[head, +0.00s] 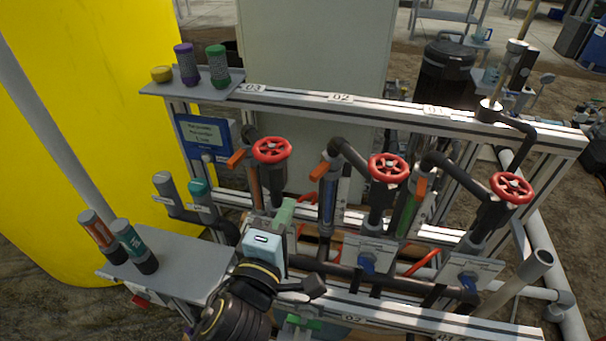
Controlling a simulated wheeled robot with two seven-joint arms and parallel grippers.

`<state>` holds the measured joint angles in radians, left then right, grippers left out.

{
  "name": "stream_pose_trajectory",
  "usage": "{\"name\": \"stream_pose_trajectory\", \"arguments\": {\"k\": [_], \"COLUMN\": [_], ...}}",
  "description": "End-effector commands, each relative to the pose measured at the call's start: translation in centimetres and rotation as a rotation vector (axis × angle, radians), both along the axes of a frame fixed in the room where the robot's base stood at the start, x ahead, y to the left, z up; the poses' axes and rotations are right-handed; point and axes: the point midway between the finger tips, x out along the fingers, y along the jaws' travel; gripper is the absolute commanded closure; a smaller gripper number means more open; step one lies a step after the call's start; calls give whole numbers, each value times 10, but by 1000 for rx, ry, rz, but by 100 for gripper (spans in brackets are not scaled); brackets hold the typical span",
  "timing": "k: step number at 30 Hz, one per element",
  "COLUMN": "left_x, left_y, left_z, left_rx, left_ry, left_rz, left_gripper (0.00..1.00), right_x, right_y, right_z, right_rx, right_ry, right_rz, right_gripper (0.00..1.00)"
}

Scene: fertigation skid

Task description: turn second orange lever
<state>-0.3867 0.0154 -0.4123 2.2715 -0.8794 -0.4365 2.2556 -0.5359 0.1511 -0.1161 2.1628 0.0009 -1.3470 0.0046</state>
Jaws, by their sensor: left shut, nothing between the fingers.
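Three orange levers sit on the upright pipes of the rack. The second orange lever (320,170) is the middle one, on the pipe with a blue section, and it slants up to the right. The first orange lever (237,159) is to its left and the third orange lever (421,188) to its right. My left gripper (287,210) is on the dark arm coming up from the bottom. It has a pale body and green fingers, which look shut and empty. It is below and left of the second lever, apart from it in the picture. My right gripper is not seen.
Red handwheels (388,167) stand close to the levers. Black pipes (345,270) and metal rails (390,111) cross the rack. A grey shelf (190,262) with two bottles is at lower left. A yellow tank (90,120) stands behind it.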

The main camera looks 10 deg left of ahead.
Motion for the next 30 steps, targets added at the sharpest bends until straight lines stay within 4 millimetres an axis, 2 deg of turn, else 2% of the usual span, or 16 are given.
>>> {"name": "stream_pose_trajectory", "arguments": {"k": [9, 15, 21, 30], "left_x": [50, 73, 83, 84], "left_y": [-3, -4, -4, -4], "left_z": [1, 0, 0, 0], "left_rx": [3, 3, 1, 1], "left_ry": [-3, -1, 1, 1], "left_rz": [-1, -1, 0, 0], "left_gripper": [100, 100, 100, 100], "right_x": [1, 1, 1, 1], "right_y": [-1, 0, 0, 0], "right_z": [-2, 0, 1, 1], "right_rx": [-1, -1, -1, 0], "right_ry": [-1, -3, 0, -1], "right_rz": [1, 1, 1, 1], "right_gripper": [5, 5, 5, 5]}}
